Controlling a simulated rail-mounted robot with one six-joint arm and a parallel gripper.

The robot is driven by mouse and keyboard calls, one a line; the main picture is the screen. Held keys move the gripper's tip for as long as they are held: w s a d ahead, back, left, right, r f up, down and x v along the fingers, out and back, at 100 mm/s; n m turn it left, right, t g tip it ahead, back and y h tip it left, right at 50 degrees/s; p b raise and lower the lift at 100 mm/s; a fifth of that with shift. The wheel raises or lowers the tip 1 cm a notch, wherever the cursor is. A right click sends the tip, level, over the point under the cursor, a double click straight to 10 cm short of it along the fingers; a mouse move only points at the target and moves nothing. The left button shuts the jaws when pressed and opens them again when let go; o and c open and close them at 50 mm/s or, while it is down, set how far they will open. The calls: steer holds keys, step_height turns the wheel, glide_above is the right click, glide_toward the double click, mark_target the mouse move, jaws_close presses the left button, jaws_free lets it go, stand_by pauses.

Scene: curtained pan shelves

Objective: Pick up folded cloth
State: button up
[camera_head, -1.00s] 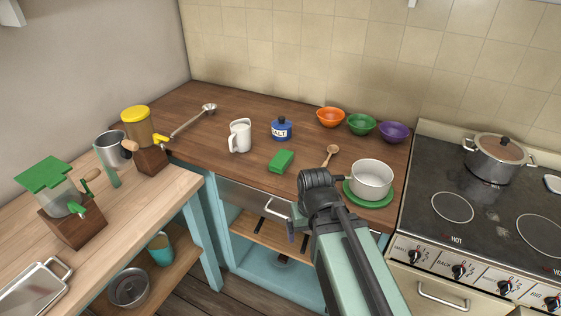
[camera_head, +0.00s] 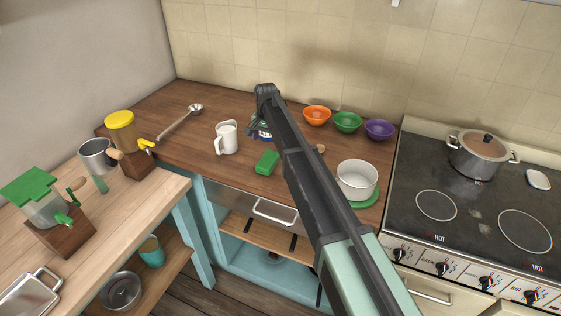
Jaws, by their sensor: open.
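A small green folded block (camera_head: 267,162), which looks like the folded cloth, lies flat on the dark wooden counter (camera_head: 190,145). My arm reaches up from the lower right across the counter, with its wrist bent over near the blue salt jar (camera_head: 264,134). My gripper (camera_head: 253,130) is small and dark at the arm's end, open, beside the salt jar and beyond the green block. It is apart from the block in the picture. The finger detail is hard to make out, and the arm hides part of the jar.
A white mug (camera_head: 226,138) stands left of the block. Orange (camera_head: 317,115), green (camera_head: 347,121) and purple (camera_head: 379,129) bowls line the back. A white pot (camera_head: 357,180) sits on a green plate at right, near the stove (camera_head: 465,205). A ladle (camera_head: 180,122) lies at left.

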mark_target(268, 159)
step_height(268, 159, down, 11)
steer(key=b, duration=1.1)
steer(key=shift+w+a+f, duration=0.1)
steer(key=shift+a+f, duration=0.05)
steer(key=shift+f, duration=0.05)
steer(key=shift+r+p, duration=0.25)
steer(key=shift+p, duration=0.05)
steer(key=c, duration=1.1)
steer(key=shift+r, duration=0.15)
step_height(268, 159, up, 20)
steer(key=p, duration=2)
